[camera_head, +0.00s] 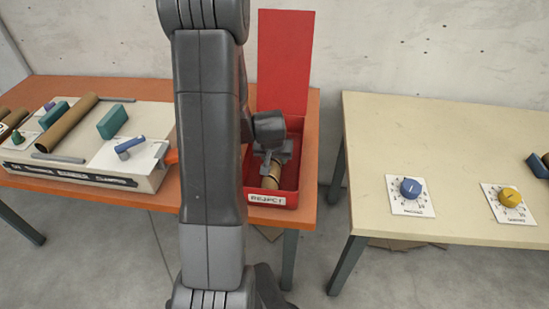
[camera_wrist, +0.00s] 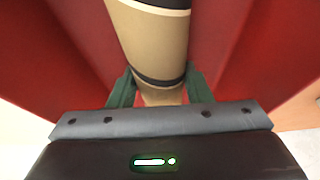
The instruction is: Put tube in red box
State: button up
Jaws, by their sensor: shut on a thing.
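The red box (camera_head: 271,196) stands on the orange table, its tall lid (camera_head: 285,60) open at the back and a "REJECT" label on its front. My gripper (camera_head: 270,160) is down at the box opening and shut on a tan tube (camera_head: 271,178) with dark bands. In the wrist view the tube (camera_wrist: 155,45) runs between the two green fingers (camera_wrist: 160,90), with red walls (camera_wrist: 45,60) on both sides. The tube appears to be inside the box. Whether it touches the floor of the box cannot be told. My arm hides part of the box's left side.
The winder machine (camera_head: 85,178) fills the left of the orange table (camera_head: 170,203), with a longer brown tube (camera_head: 68,124) on top. A cream table (camera_head: 445,130) with a blue dial (camera_head: 410,188) and a yellow dial (camera_head: 510,197) stands right, across a gap.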

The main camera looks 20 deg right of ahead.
jog(key=shift+f, duration=0.2)
jog(key=o, duration=1)
jog(key=shift+r, duration=0.1)
jog(key=shift+r, duration=0.1)
jog(key=shift+r, duration=0.25)
jog(key=p+v, duration=0.1)
jog(key=v, duration=1)
jog(key=shift+s+a+r, duration=0.1)
jog(key=shift+r, duration=0.2)
